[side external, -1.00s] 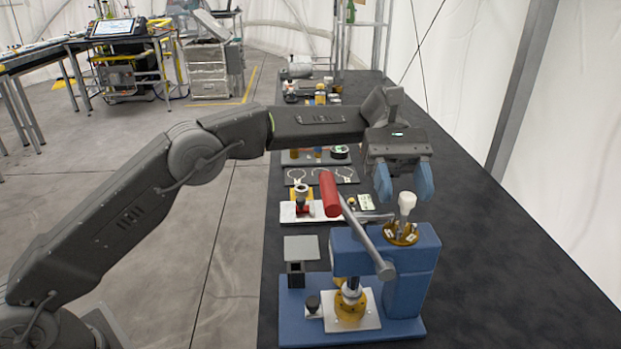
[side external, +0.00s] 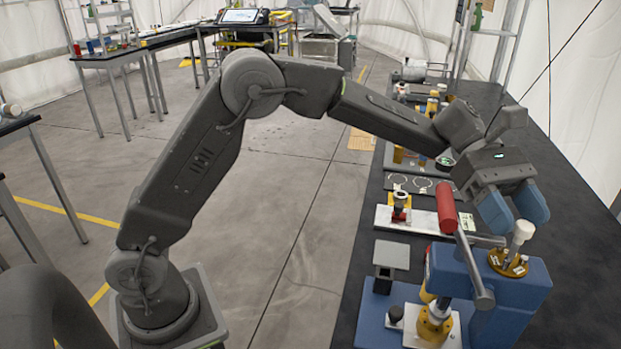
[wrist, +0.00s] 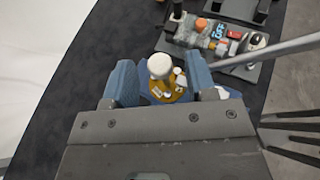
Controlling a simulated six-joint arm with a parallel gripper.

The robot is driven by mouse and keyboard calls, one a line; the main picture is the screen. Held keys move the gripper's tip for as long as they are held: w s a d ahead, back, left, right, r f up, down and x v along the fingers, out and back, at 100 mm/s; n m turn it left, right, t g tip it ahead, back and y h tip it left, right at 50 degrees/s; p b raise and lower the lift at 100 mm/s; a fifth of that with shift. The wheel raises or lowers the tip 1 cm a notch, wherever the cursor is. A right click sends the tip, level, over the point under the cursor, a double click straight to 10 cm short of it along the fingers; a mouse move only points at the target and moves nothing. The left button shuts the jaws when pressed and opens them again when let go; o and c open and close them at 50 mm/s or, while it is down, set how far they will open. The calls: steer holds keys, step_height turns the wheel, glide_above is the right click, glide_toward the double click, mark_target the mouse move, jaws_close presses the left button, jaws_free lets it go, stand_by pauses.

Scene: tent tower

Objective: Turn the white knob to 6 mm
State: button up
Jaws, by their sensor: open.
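The white knob (side external: 523,233) stands on a short stem above a gold dial plate (side external: 508,263), on top of the blue press (side external: 532,283). The knob leans slightly. Small white labels show on the dial, but their numbers are too small to read. My gripper (side external: 516,212) is open, with its blue fingers just above the knob. In the wrist view the knob's white top (wrist: 160,66) shows between the two spread fingers (wrist: 161,82), with a gap on each side. No contact with the knob is visible.
A red-handled lever (side external: 447,208) with a grey bar rises beside the dial, left of my gripper. A white board with a small red and gold fixture (side external: 401,206) lies behind the press. Bare black bench top (side external: 580,210) lies to the right.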

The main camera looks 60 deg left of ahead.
steer(key=n+t, duration=0.3)
steer(key=s+n+t, duration=0.1)
steer(key=n+t, duration=0.1)
steer(key=t, duration=0.1)
steer(key=shift+s+n+t, duration=0.1)
steer(key=shift+n+t, duration=0.3)
steer(key=shift+a+r+n+t, duration=0.15)
steer(key=shift+a+n+t, duration=0.05)
steer(key=shift+n+t, duration=0.2)
steer(key=v, duration=1.3)
steer(key=s+a+f+m+t+y, duration=0.1)
steer(key=s+a+f+m+y, duration=0.1)
steer(key=s+a+m+y, duration=0.2)
steer(key=s+a+f+m+y, duration=0.3)
steer(key=s+a+m+y, duration=0.2)
steer(key=s+m, duration=0.6)
steer(key=shift+s+a+f+m+t+y, duration=0.25)
steer(key=shift+m+y, duration=0.95)
steer(key=shift+m, duration=2.1)
steer(key=shift+s+d, duration=0.1)
